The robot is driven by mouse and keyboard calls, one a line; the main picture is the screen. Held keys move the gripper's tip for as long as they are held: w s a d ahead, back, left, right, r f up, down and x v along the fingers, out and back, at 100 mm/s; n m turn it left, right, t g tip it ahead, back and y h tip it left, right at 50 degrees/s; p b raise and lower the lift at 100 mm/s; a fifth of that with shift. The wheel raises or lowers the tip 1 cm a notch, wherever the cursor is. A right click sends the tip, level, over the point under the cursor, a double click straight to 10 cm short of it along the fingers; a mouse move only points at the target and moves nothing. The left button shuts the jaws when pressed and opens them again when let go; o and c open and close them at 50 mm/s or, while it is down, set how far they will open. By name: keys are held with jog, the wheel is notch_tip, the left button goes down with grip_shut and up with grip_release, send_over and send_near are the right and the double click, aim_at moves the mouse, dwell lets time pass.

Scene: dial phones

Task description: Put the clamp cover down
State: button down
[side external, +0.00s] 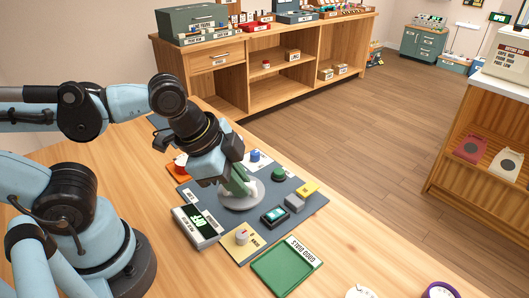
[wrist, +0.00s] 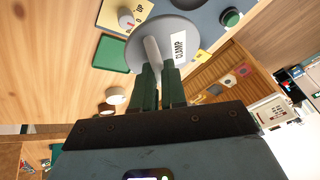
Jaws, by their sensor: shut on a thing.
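The clamp cover (wrist: 124,52) is a round grey disc with a raised light handle and a white "CLAMP" label in the wrist view. In the side view the cover (side external: 241,201) is over the middle of the dark mat (side external: 316,205). My gripper (side external: 243,184) points down at it. The green fingers (wrist: 160,75) are shut on the handle in the wrist view. I cannot tell whether the disc touches the mat. The part of the mat under the disc is hidden.
Around the cover are a green knob (side external: 278,173), a blue knob (side external: 255,156), a yellow block (side external: 307,188), a small dark device (side external: 274,216), a dial on a yellow plate (side external: 241,237) and a display box (side external: 197,227). A green tray (side external: 286,268) lies in front.

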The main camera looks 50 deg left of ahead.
jog(key=w+a+f, duration=0.1)
jog(key=a, duration=0.1)
jog(key=w+a+f, duration=0.3)
jog(key=a+f, duration=0.1)
jog(key=a, duration=0.1)
jog(key=shift+w, duration=0.2)
jog(key=shift+f, duration=2)
jog(key=shift+f, duration=0.2)
jog(key=c, duration=1.2)
grip_release()
